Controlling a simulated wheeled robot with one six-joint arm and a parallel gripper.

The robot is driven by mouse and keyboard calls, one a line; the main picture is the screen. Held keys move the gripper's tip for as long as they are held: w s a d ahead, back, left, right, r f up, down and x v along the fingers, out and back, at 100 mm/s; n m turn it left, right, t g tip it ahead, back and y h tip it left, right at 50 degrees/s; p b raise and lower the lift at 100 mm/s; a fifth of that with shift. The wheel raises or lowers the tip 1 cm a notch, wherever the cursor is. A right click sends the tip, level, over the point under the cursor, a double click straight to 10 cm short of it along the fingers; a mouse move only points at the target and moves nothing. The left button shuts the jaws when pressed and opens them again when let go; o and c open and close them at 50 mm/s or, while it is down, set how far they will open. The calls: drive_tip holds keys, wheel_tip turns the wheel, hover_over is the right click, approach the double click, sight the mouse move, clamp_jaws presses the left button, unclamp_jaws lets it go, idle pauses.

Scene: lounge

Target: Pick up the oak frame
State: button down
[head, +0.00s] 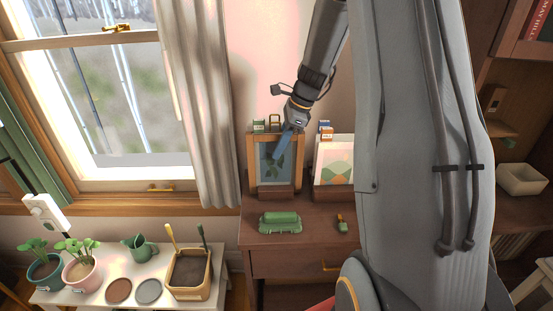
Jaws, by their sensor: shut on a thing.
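The oak frame (250,160) stands upright near the back of the brown cabinet, close to the wall. It holds a blue-grey picture with a dark plant shape. Its lower edge is behind a low wooden ledge or stand (275,192). My gripper (281,152) comes down from above in front of the frame and is shut on it. My gripper covers part of the picture, and the exact contact of the fingertips is too small to see.
A white-framed print (334,160) stands in a holder right of the frame. A green object (281,222) and a small orange-green item (342,223) lie on the cabinet top (310,229). A curtain (200,110) hangs left. Potted plants (79,268) stand on a low bench.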

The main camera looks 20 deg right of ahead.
wheel_tip(320, 180, up, 10)
drive_tip(key=shift+r+b, duration=0.1)
drive_tip(key=shift+b, duration=1.15)
idle(0.3)
